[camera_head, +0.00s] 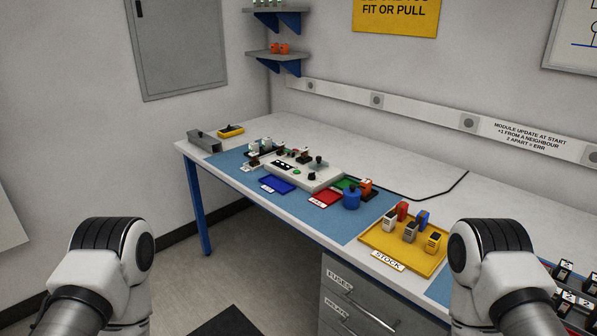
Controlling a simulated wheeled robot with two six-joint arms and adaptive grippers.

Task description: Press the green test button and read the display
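A pale test unit (314,182) stands on the blue mat of the workbench, in the middle of the head view. A small green button (297,171) shows on its top. A dark strip (281,165) beside the button looks like the display; anything on it is too small to read. Small dark and light parts sit on and around the unit. Only the upper links of my two arms show, at the lower left and lower right, well apart from the unit. Both of my grippers are out of view.
A yellow stock tray (379,237) holds several coloured modules. A black cable runs behind on clear bench. Drawers (358,293) sit below the bench.

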